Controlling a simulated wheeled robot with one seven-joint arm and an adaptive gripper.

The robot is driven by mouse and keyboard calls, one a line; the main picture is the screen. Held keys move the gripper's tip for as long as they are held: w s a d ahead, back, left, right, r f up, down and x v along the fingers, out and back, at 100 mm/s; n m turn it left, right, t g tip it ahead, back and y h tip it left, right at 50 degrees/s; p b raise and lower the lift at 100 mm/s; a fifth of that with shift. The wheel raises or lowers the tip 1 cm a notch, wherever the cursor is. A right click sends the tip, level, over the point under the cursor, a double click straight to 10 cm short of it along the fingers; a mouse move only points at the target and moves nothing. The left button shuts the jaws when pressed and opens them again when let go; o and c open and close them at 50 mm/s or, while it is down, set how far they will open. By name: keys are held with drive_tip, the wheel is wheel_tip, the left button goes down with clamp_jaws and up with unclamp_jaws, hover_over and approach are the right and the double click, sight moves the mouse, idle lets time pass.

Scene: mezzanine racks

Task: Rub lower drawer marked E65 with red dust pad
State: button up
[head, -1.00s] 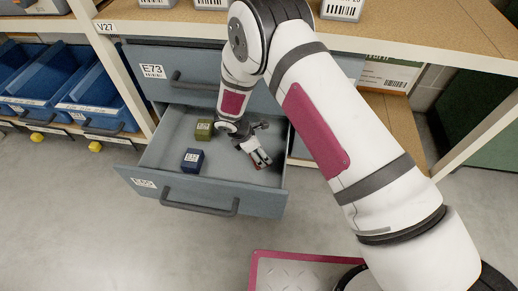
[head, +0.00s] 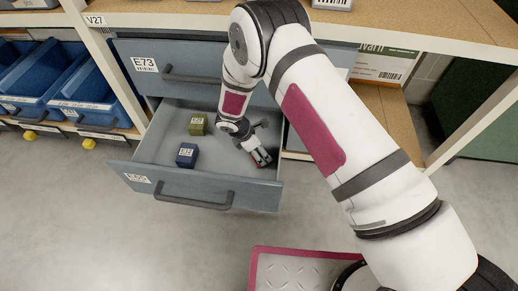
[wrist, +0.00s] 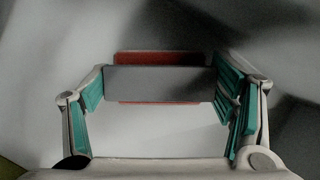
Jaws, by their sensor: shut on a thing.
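The lower drawer (head: 240,194) is pulled out, and its front label (head: 138,178) is small but seems to read E65. My gripper (head: 262,157) is inside the drawer, low at its right side. It is shut on the dust pad (head: 262,161). In the wrist view the pad's grey back (wrist: 160,84) lies between the two teal-lined fingers, with the red pad (wrist: 160,57) showing past its edges. I cannot tell whether the pad touches the drawer floor.
The drawer marked E73 (head: 200,73) is shut above. Blue bins (head: 95,101) sit on the left rack. Open floor lies in front.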

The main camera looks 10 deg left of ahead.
drive_tip(key=shift+a+f, duration=0.1)
drive_tip(key=shift+a, duration=0.9)
wheel_tip(320, 180, up, 8)
drive_tip(key=p, duration=0.4)
